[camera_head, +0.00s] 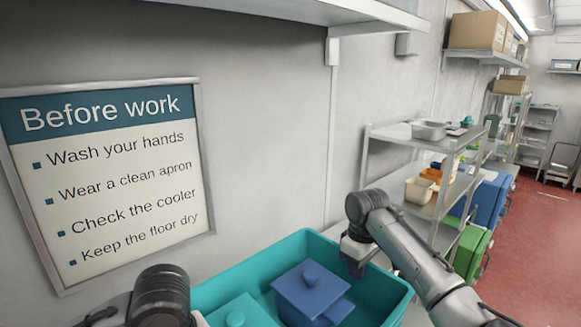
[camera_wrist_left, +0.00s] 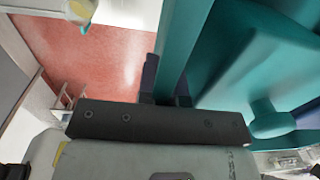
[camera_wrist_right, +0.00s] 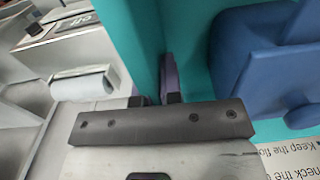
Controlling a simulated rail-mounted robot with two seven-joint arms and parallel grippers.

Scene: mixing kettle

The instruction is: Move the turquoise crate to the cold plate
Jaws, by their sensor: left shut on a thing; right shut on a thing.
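The turquoise crate (camera_head: 262,268) is at the bottom of the head view, below the wall sign. It holds a blue lidded pot (camera_head: 308,290) and a turquoise lidded thing (camera_head: 236,317). My right gripper (camera_head: 353,266) is shut on the crate's right wall; the right wrist view shows its fingers (camera_wrist_right: 160,88) on the wall. My left arm is at the crate's left in the head view, its fingertips out of sight there. In the left wrist view, my left gripper (camera_wrist_left: 165,88) is shut on the opposite crate wall (camera_wrist_left: 183,40). I cannot make out the cold plate.
A steel shelf rack (camera_head: 410,140) with trays and bins stands to the right along the wall. A green box (camera_head: 470,252) and a blue box (camera_head: 490,203) are low beside it. The red floor (camera_head: 530,250) is open at the far right.

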